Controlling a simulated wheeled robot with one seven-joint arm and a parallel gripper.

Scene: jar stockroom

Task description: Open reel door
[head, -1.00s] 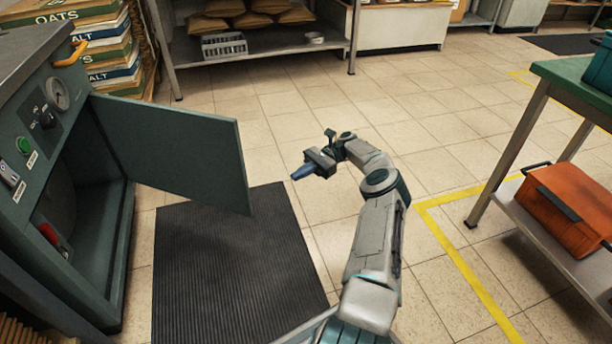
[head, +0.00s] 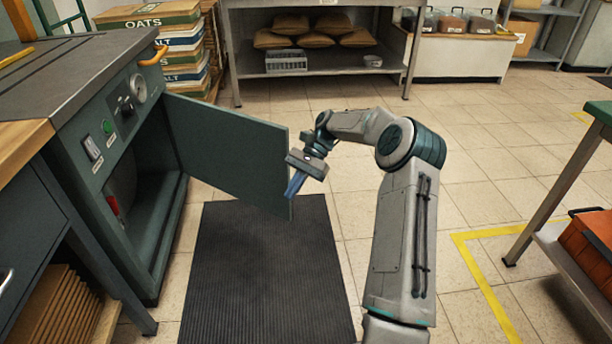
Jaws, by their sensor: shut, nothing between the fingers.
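The reel door (head: 232,148) is a flat dark green panel on the front of a green machine cabinet (head: 75,155). It stands swung well out from the cabinet, hinged on the far side. The dark compartment (head: 150,215) behind it is exposed, with a red-handled item (head: 113,206) inside. My gripper (head: 293,186) has blue fingers and is shut and empty. It appears at the free edge of the door, overlapping it in the picture. I cannot tell whether it touches the door.
A black ribbed mat (head: 265,275) lies on the tiled floor before the cabinet. A wooden-topped bench (head: 22,142) adjoins at left. A green-topped table (head: 600,112) with an orange case (head: 590,245) stands at right. Open floor lies between, with a yellow line (head: 480,280).

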